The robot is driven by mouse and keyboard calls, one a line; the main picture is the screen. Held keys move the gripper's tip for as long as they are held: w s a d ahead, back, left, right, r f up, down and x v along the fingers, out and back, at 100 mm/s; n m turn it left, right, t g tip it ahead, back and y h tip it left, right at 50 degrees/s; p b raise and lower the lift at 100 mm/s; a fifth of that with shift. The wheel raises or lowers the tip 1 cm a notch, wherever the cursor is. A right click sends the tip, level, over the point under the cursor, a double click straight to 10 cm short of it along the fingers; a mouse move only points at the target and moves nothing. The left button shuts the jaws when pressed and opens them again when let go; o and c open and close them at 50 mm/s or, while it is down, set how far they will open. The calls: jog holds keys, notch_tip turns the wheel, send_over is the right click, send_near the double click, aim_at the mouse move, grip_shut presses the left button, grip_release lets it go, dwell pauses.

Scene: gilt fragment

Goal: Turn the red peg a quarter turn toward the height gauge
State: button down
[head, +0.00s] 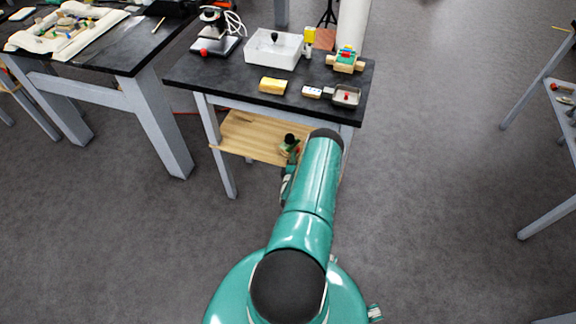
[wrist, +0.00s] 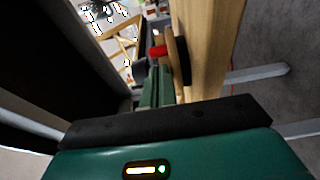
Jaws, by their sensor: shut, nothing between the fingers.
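A red peg (wrist: 158,50) shows in the wrist view, beside a dark round disc (wrist: 180,62) against the pale wooden board. My gripper's narrow green fingers (wrist: 156,88) are shut and empty, pointing toward the peg with a small gap that I cannot judge exactly. In the head view my gripper (head: 290,160) is at the wooden lower shelf, beside a small red spot (head: 296,149) and partly hidden by my arm. I cannot make out the height gauge with certainty.
The wooden shelf (head: 243,138) lies under a dark tabletop (head: 225,78). On top are a white box (head: 262,55), a yellow block (head: 272,86), a small tray (head: 346,102) and a stand with a red knob (head: 204,52). Table legs flank the shelf.

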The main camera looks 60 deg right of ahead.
jog(key=shift+s+d, duration=0.1)
jog(key=shift+d, duration=0.3)
jog(key=shift+f, duration=0.15)
jog(key=shift+s+a+f+n+t, duration=0.15)
jog(key=shift+f+n+t, duration=0.1)
jog(key=shift+n+t, duration=0.15)
jog(key=shift+t+y, duration=0.3)
jog(key=shift+y, duration=0.1)
jog(key=shift+s+d+r+n+t, duration=0.2)
jog(key=shift+d+n+t, duration=0.1)
jog(key=shift+d+n, duration=0.15)
jog(key=shift+s+d+r, duration=0.15)
jog(key=shift+s+d, duration=0.15)
jog(key=shift+d, duration=0.1)
jog(key=shift+w+a, duration=0.1)
